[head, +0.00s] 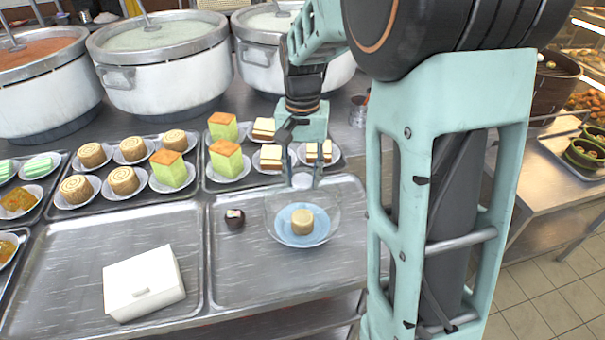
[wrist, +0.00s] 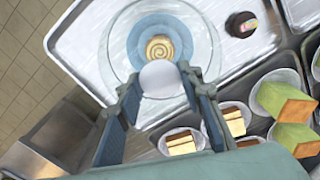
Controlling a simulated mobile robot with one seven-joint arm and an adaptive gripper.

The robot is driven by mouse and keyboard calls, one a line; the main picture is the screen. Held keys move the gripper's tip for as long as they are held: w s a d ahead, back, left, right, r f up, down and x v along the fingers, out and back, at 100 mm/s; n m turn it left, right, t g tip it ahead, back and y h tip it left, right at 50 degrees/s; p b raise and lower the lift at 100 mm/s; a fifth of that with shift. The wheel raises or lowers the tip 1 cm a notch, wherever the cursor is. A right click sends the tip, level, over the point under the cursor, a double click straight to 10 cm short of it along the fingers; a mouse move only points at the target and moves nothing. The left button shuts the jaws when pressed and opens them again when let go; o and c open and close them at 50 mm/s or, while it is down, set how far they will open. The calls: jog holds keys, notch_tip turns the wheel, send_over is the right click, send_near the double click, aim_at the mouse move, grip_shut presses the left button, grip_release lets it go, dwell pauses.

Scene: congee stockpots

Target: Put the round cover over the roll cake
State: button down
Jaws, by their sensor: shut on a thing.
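The roll cake (head: 302,222) is a small pale-gold cylinder standing on a blue plate (head: 285,234). The wrist view shows its swirled top (wrist: 159,46) and the blue plate (wrist: 140,32). The round cover (head: 333,210) is a clear dome with a whitish round knob (wrist: 160,78). My gripper (head: 303,178) is shut on this knob, with one finger on each side. The cover lies over the cake and plate in both views. Whether its rim touches the tray or hangs just above it, I cannot tell.
A small dark cake (head: 234,219) sits on the same metal tray (head: 235,280), left of the plate. A white box (head: 143,283) lies on the left tray. Plated cakes (head: 228,160) stand behind, with large pots (head: 165,75) beyond. The tray's front is clear.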

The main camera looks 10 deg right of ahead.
aim_at(302, 192)
jog(key=shift+f+b, duration=1.75)
jog(key=shift+f, duration=1)
jog(key=c, duration=1.3)
grip_release()
jog(key=shift+o, duration=0.2)
jog(key=shift+r, duration=0.1)
jog(key=shift+r+p, duration=2.9)
jog(key=shift+r, duration=0.6)
